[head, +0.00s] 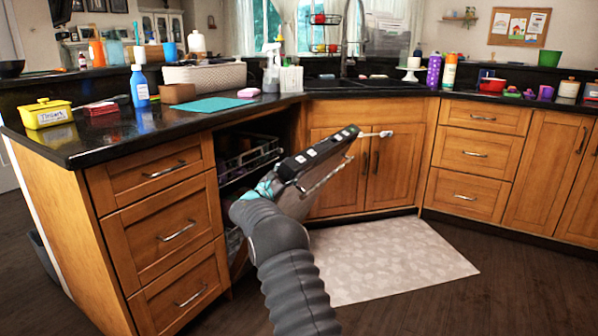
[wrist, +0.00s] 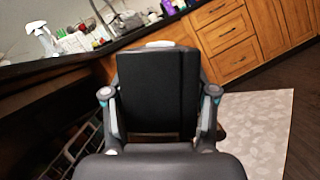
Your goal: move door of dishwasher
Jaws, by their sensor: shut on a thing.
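The dishwasher door (head: 325,151) is partly open and tilted out from its bay between the left drawers and the sink cabinet. Its dark top edge carries several small light markings, and a handle bar (head: 328,176) runs along its outer side. My gripper (head: 268,186) is at the near end of the door, mostly hidden behind my own arm in the head view. In the wrist view, my gripper (wrist: 159,95) has one finger on each side of a black panel of the door (wrist: 158,82) and is shut on it. The exact contact points are hard to see.
The open dishwasher bay with a wire rack (head: 248,160) lies behind the door. Wooden drawers (head: 165,225) stand at the left. A pale floor mat (head: 400,262) lies at the right. The black counter (head: 190,117) above holds bottles and a basket.

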